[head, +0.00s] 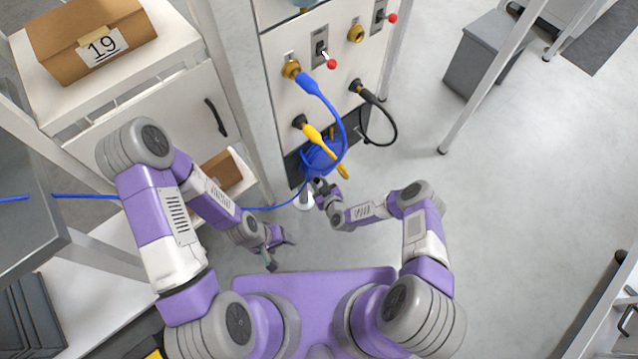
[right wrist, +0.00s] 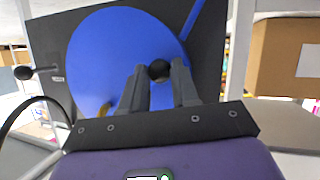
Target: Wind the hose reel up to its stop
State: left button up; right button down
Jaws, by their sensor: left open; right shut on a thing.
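The blue hose reel (head: 318,160) sits low on the front of the white panel, partly hidden by hoses and my right gripper. In the right wrist view its round blue face (right wrist: 110,50) stands before a dark plate. My right gripper (head: 321,187) is shut on the reel's black crank knob (right wrist: 159,69), which shows between the fingertips in the right wrist view. A blue hose (head: 85,196) runs from the reel out to the left. My left gripper (head: 281,253) is open and empty, low and left of the reel, apart from it.
The panel carries a blue hose end (head: 308,84), a yellow one (head: 316,133), a black cable (head: 385,115) and red-tipped levers (head: 331,64). A white cabinet with a cardboard box (head: 90,35) stands left. A grey bin (head: 484,55) is back right.

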jog(key=shift+r+m+g+y, duration=0.6)
jog(key=shift+r+m, duration=0.3)
jog(key=shift+r, duration=0.1)
jog(key=shift+w+d+r+m+g+y, duration=0.15)
jog(key=shift+r+m+g+y, duration=0.25)
jog(key=shift+r+m, duration=0.25)
jog(key=shift+s+d+r+m+g+y, duration=0.1)
jog(key=shift+r+m+g+y, duration=0.25)
jog(key=shift+r+m, duration=0.3)
jog(key=c, duration=0.9)
grip_release()
jog(key=shift+o, duration=0.2)
jog(key=p, duration=0.3)
send_near(312, 172)
jog(key=shift+s+d+r, duration=0.15)
jog(key=shift+s+d, duration=0.6)
jog(key=shift+s, duration=0.1)
